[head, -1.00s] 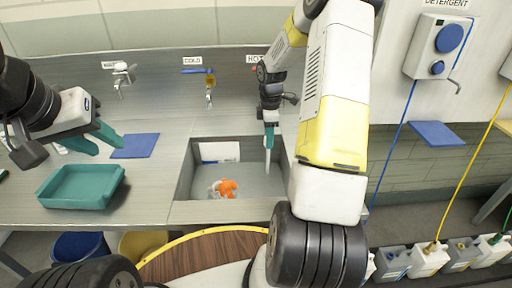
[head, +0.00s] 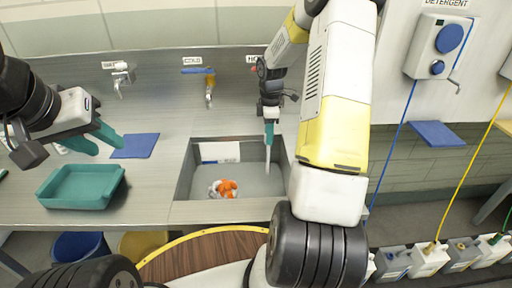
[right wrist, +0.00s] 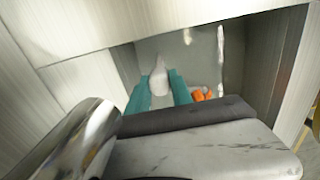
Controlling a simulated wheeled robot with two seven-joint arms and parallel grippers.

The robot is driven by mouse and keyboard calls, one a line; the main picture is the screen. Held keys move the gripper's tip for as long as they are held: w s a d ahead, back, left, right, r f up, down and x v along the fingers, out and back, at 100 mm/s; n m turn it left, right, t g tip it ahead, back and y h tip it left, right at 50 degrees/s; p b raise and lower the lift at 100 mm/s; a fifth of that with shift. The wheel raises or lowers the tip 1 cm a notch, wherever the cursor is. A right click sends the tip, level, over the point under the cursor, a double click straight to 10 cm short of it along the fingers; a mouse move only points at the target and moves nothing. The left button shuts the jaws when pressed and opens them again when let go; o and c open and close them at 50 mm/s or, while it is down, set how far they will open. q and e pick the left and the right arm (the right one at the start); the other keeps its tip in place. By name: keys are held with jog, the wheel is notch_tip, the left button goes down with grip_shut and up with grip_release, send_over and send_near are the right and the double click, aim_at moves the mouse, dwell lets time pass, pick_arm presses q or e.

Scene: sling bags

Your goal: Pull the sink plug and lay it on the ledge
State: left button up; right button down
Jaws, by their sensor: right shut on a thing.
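The sink basin (head: 182,185) is set into the steel counter. My right gripper (head: 269,143) points down at the basin's right side. Its teal fingers are shut on a pale, slim upright piece, apparently the plug (head: 268,160). The right wrist view shows the pale plug (right wrist: 159,77) between the teal fingers (right wrist: 160,90). Whether its lower end touches the basin floor I cannot tell. The flat steel ledge (head: 235,211) runs along the basin's front. My left gripper (head: 108,141) is open and empty above the counter at left.
An orange and white item (head: 227,187) lies in the basin. A teal tray (head: 82,187) and blue cloth (head: 135,146) are on the left counter. Taps (head: 209,92) stand behind. A detergent dispenser (head: 440,48) hangs at right. The counter between cloth and basin is clear.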

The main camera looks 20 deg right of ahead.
jog(key=shift+r, duration=2.05)
jog(key=shift+r, duration=2)
